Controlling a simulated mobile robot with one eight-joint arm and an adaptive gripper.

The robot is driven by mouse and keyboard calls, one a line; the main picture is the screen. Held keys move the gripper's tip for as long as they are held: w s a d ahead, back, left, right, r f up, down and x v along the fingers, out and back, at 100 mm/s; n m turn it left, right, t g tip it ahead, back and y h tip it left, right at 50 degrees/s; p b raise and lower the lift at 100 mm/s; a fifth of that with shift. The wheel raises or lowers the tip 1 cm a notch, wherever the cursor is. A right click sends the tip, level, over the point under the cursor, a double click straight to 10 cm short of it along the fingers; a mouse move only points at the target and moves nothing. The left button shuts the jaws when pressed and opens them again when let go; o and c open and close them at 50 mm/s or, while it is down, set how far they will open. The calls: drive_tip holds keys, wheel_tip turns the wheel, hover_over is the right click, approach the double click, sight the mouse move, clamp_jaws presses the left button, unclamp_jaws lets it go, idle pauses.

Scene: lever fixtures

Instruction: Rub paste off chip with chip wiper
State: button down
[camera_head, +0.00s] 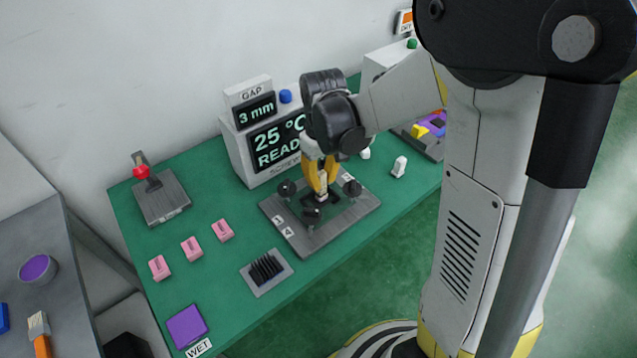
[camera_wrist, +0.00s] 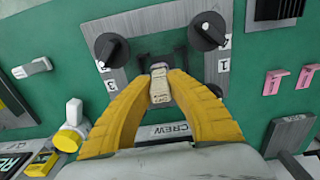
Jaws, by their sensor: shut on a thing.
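My gripper (camera_head: 321,193) points down over the grey fixture plate (camera_head: 290,244) with black knobs. In the wrist view its two yellow fingers are shut on a small pale block (camera_wrist: 160,88), between them at the tips. I cannot tell for sure whether this block is the chip wiper. A dark clamp-like part (camera_wrist: 143,66) of the fixture is just beyond the block, near the middle of the plate. The chip and any paste on it are hidden or too small to make out.
Behind the plate stands a box with a screen (camera_head: 277,142) reading 25 °C. Two small white pieces (camera_head: 399,167) (camera_head: 365,153) stand to the right. Pink pieces (camera_head: 191,249), a black-slotted rack (camera_head: 266,273), a purple pad (camera_head: 187,326) and a red-knobbed lever (camera_head: 143,173) are to the left.

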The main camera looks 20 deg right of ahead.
drive_tip(key=shift+w+d, duration=0.1)
drive_tip(key=shift+d, duration=0.1)
drive_tip(key=shift+s+a+f, duration=0.1)
drive_tip(key=shift+s+a, duration=0.15)
drive_tip(key=shift+a, duration=0.4)
drive_tip(key=shift+s+a, duration=0.2)
drive_tip(key=shift+a, duration=0.4)
drive_tip(key=shift+d, duration=1.2)
drive_tip(key=shift+a, duration=0.1)
drive_tip(key=shift+s+a, duration=0.2)
drive_tip(key=shift+a, duration=0.3)
drive_tip(key=shift+s+a, duration=0.2)
drive_tip(key=shift+a, duration=0.3)
drive_tip(key=shift+w+d, duration=0.25)
drive_tip(key=shift+w, duration=0.1)
